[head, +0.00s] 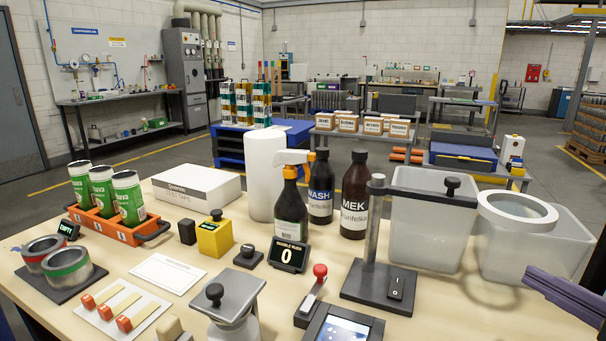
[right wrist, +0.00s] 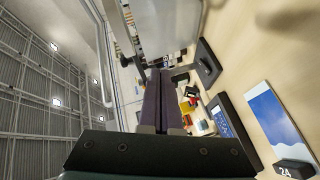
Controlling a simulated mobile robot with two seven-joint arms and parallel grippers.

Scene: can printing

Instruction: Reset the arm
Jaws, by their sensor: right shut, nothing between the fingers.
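My right gripper (head: 534,277) enters at the right edge of the head view, its purple fingers above the table's right side, near the clear bins. In the right wrist view its two long fingers (right wrist: 160,78) lie together with nothing between them. The fingers look clear of the table objects. My left gripper does not show in either view.
The wooden table (head: 165,236) carries a black stand (head: 377,285), a clear bin (head: 432,225), a white ring (head: 517,212), brown bottles (head: 355,195), an orange can rack (head: 117,232) and a touchscreen device (head: 342,328). The table's front right has bare room.

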